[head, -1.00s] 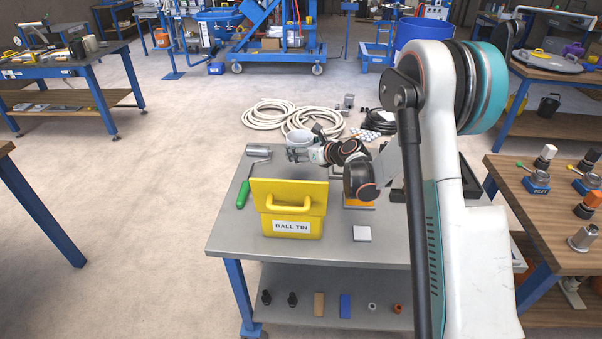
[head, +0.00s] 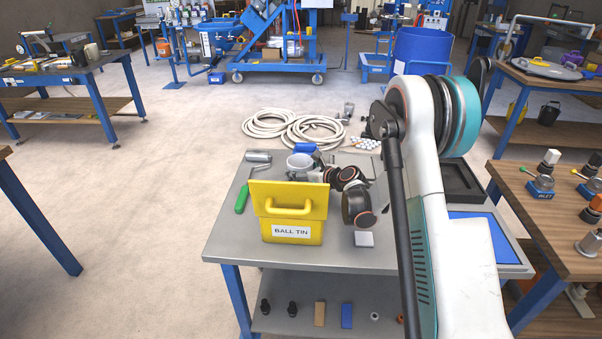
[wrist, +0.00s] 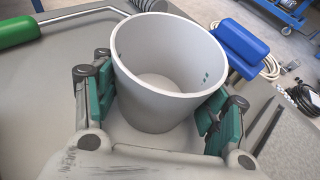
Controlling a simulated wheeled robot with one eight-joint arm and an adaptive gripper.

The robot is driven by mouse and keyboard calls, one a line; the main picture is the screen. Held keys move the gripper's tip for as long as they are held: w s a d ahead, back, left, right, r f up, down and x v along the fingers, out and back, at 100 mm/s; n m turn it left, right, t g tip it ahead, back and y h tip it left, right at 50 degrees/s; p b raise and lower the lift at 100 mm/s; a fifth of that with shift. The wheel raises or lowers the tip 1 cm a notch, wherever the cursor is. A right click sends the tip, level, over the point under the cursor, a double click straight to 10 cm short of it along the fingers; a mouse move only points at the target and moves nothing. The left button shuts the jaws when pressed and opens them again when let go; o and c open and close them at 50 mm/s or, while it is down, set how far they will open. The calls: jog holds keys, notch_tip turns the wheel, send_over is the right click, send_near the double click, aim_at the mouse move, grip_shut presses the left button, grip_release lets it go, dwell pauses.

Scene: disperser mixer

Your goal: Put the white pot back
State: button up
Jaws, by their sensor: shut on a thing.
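The white pot (head: 299,163) is at the back left of the grey table, behind the yellow bin marked BALL TIN. In the wrist view the white pot (wrist: 150,108) is upright, open-topped and looks empty. My gripper (wrist: 160,112) has its green-padded fingers on opposite sides of the pot and is shut on it. In the head view my gripper (head: 316,174) is partly hidden behind the yellow bin (head: 290,212).
A roller with a green handle (wrist: 30,27) lies left of the pot. A blue object (wrist: 240,48) lies just behind it at the right. A black tray (head: 463,180) and a blue mat (head: 478,232) are at the table's right. Coiled hoses (head: 310,128) lie beyond the table.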

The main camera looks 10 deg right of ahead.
jog(key=o, duration=1)
jog(key=shift+f, duration=0.1)
jog(key=shift+r, duration=0.2)
jog(key=p+v, duration=0.2)
jog(key=v, duration=0.4)
jog(key=shift+d+r, duration=0.1)
jog(key=shift+r, duration=0.05)
jog(key=shift+s+d+r+p, duration=0.2)
jog(key=shift+s+p, duration=0.1)
jog(key=shift+s, duration=0.35)
